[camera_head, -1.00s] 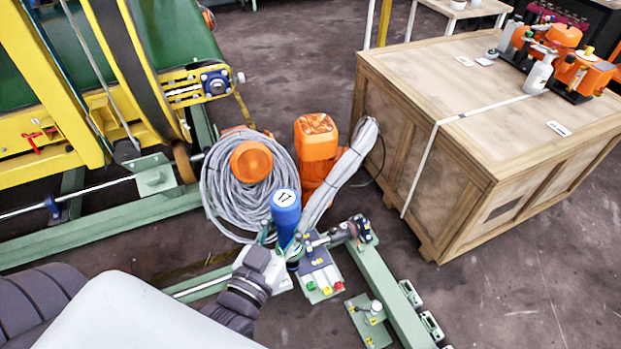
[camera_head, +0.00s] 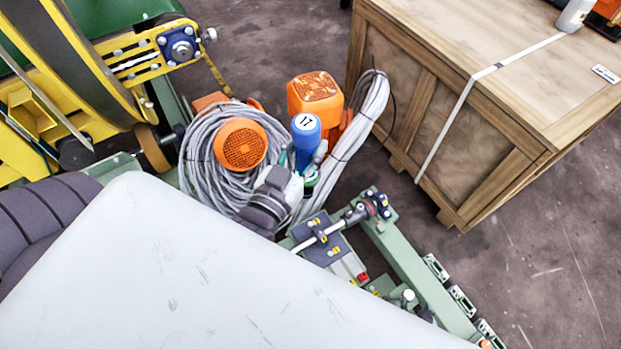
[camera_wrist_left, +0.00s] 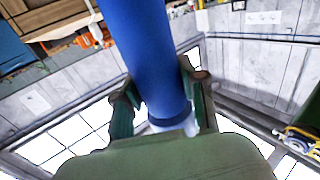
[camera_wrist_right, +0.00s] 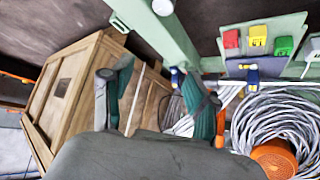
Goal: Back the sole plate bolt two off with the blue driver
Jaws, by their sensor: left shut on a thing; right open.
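The blue driver (camera_head: 304,133) stands roughly upright, with a round white numbered label on its top end. My left gripper (camera_head: 303,155) is shut around it, and the left wrist view shows its two green fingers on both sides of the blue barrel (camera_wrist_left: 140,45). A silver bolt (camera_head: 407,297) stands on a green plate at the lower right, partly hidden by my pale arm link. A bolt head also shows in the right wrist view (camera_wrist_right: 163,6). My right gripper (camera_wrist_right: 158,72) is open and empty in that view. I cannot make it out clearly in the head view.
A grey cable coil (camera_head: 200,155) with an orange cap (camera_head: 240,144) and an orange motor (camera_head: 316,92) stand close by the driver. A button box (camera_head: 325,240) and green beam (camera_head: 400,250) lie in front. A wooden crate (camera_head: 450,130) blocks the right.

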